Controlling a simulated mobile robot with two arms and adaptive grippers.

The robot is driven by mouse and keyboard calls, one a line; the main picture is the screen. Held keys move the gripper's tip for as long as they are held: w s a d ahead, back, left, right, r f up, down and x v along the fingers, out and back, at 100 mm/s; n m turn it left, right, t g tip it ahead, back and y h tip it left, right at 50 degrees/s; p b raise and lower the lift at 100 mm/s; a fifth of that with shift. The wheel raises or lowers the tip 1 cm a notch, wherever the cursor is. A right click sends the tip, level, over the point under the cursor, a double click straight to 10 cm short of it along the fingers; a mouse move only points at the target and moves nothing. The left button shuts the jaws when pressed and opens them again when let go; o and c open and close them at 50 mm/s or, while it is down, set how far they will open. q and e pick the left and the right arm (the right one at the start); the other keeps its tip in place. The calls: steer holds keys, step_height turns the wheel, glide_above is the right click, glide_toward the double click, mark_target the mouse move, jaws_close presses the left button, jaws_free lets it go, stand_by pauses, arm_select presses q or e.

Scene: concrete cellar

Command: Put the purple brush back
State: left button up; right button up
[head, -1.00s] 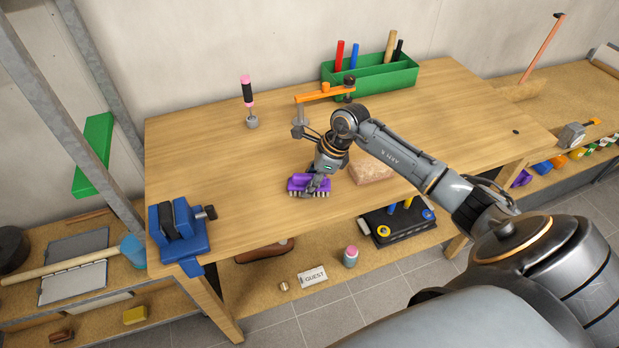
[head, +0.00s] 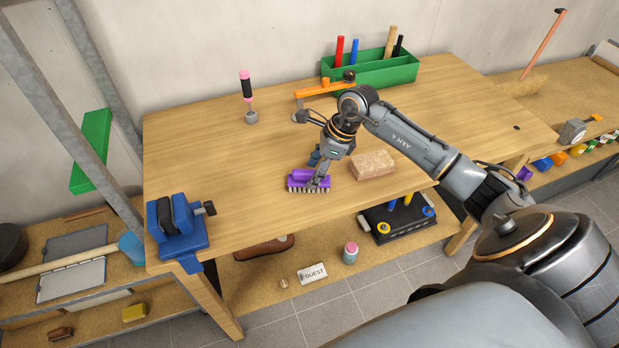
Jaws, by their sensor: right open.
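The purple brush (head: 300,179) lies bristles down on the wooden workbench (head: 240,165), near its front middle. My right gripper (head: 318,172) is open, at the right end of the brush. One finger shows in front of the brush's right end, and a dark blue part shows behind it. I cannot tell whether the fingers touch the brush. My left gripper is not in view.
A tan block (head: 373,165) lies just right of my gripper. An orange clamp-like tool (head: 318,90) stands behind it. A green tool box (head: 385,74) is at the back, a blue vise (head: 178,230) at the front left. The bench left of the brush is clear.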

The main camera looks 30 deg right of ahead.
steer(key=b+v, duration=0.1)
steer(key=v, duration=0.7)
steer(key=shift+r+b, duration=0.4)
stand_by(0.9)
